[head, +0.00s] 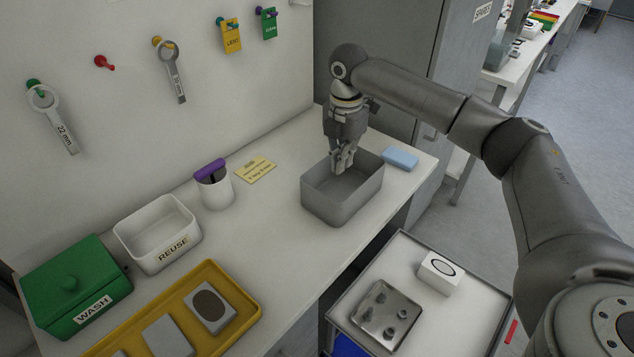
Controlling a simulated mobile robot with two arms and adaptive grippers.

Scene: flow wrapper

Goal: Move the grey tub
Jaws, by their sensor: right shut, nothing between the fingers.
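The grey tub (337,210) is an open, empty-looking rectangular bin standing on the white worktop, right of the middle. My right gripper (342,168) points down above the tub, with its fingertips at or just inside the opening. Its fingers are together and hold nothing. I cannot tell whether the fingertips touch the tub's far wall. Part of the tub's back rim is hidden behind the gripper. My left gripper is not in view.
A blue block (400,159) lies right of the tub, and a yellow card (256,170) and white cup (216,190) lie left. The white REUSE bin (190,238), green WASH box (75,285) and yellow tray (245,312) stand farther left. A cart (345,297) stands below the worktop edge.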

